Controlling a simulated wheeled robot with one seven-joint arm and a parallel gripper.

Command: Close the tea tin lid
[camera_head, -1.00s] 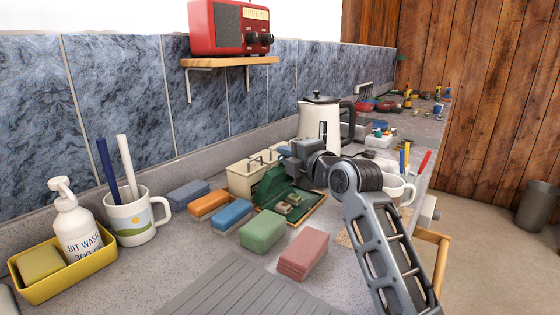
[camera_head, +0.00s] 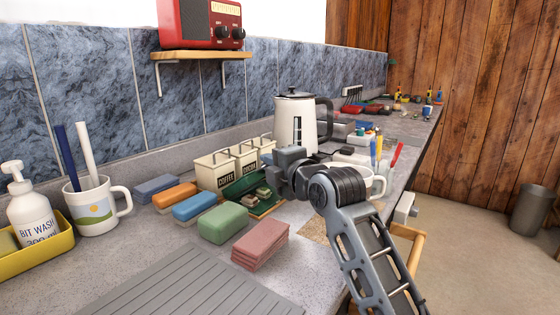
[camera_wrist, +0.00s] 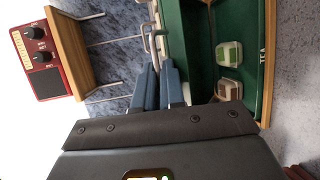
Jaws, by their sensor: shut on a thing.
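The tea tin (camera_head: 268,210) is a shallow wooden box lined in green, standing open on the counter. In the wrist view its rim (camera_wrist: 266,45) reads TEA, and small packets sit inside. Its green lid (camera_head: 240,187) stands raised on the far side, in front of the cream canisters; it also shows edge-on in the wrist view (camera_wrist: 174,25). My gripper (camera_head: 279,167) is at the lid's right end. The exact contact is partly hidden.
Cream canisters (camera_head: 216,171) with wire handles stand close behind the lid. Green (camera_head: 222,224), blue and orange blocks and a pink stack (camera_head: 261,243) lie near the tin. A kettle (camera_head: 296,120) and a white mug (camera_head: 368,184) stand beyond my gripper.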

